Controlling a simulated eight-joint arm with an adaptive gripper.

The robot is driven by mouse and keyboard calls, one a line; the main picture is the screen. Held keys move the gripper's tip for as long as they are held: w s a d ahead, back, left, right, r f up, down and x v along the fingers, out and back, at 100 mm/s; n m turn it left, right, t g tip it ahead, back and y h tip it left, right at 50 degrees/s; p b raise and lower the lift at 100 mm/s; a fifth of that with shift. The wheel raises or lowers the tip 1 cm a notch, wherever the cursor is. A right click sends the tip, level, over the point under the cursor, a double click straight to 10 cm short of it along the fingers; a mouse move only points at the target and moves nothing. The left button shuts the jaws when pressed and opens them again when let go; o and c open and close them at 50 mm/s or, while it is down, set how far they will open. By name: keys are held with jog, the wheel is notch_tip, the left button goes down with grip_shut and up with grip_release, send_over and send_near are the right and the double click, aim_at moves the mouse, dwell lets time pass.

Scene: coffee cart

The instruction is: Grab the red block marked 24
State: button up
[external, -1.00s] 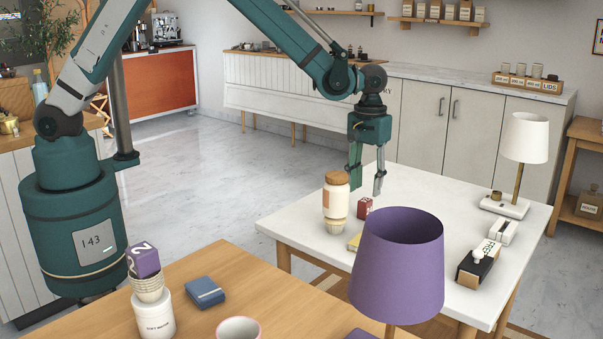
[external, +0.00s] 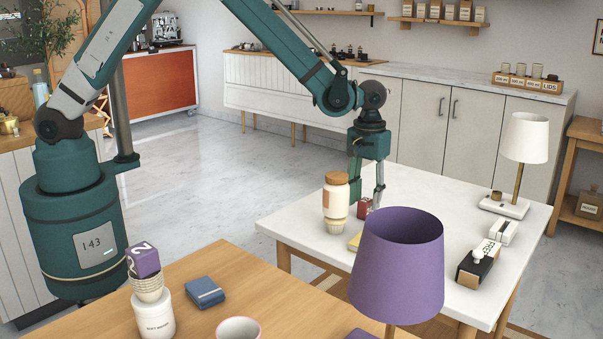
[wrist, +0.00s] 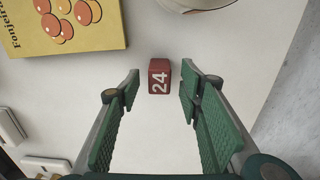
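The red block (wrist: 159,77) shows a white "24" in the wrist view and lies on the white table. In the external view the red block (external: 364,207) is beside the jar, partly hidden by my gripper. My gripper (wrist: 159,88) is open, with green padded fingers apart on either side of the block's position and a gap to each side. In the external view my gripper (external: 368,203) points down at the block, low over the table. I cannot tell how far above the table the fingertips are.
A cork-topped jar (external: 336,198) stands left of the block. A yellow book (wrist: 62,25) lies near it. A purple lamp (external: 398,265) stands in front. A white lamp (external: 525,140), a black box (external: 477,264) and a small white switch box (external: 503,232) are on the table's right.

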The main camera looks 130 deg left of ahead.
aim_at(365, 200)
jog(key=shift+f+b, duration=0.3)
jog(key=shift+f, duration=1.45)
jog(key=c, duration=1)
